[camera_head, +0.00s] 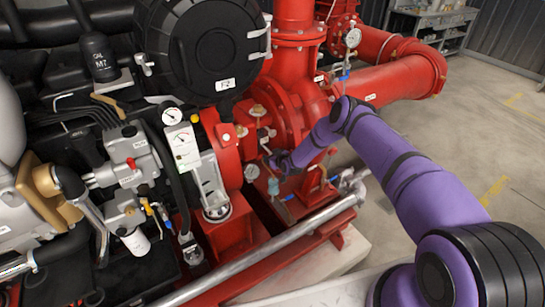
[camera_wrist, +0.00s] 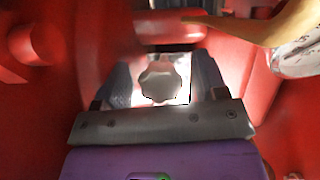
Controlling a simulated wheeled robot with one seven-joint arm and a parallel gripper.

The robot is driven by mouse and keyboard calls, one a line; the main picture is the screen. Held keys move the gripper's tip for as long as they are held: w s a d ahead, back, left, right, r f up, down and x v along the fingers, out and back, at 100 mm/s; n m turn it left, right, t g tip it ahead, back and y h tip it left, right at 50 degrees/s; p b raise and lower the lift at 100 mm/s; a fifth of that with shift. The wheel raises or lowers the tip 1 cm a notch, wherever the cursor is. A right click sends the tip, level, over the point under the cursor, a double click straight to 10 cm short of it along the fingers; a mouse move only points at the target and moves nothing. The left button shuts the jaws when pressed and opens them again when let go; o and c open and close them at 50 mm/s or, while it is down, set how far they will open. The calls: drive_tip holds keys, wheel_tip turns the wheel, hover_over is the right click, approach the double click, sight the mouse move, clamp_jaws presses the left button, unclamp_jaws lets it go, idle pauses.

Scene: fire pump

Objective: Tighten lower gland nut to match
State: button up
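In the wrist view, a pale metal lobed nut (camera_wrist: 160,82) sits between my two dark fingers, in front of a bright plate. It looks like a gland nut; whether it is the lower one I cannot tell. My gripper (camera_wrist: 160,88) is open, with one finger left and one right of the nut and a visible gap on each side. In the head view, my gripper (camera_head: 281,163) reaches into the red pump housing (camera_head: 290,105) at its lower left. The nut and fingertips are too small or hidden to make out there.
Red walls stand close on both sides in the wrist view, with a brass-coloured curved part (camera_wrist: 240,28) at upper right.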

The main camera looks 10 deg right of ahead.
drive_tip(key=v, duration=1.1)
drive_tip(key=shift+w, duration=0.1)
idle(0.5)
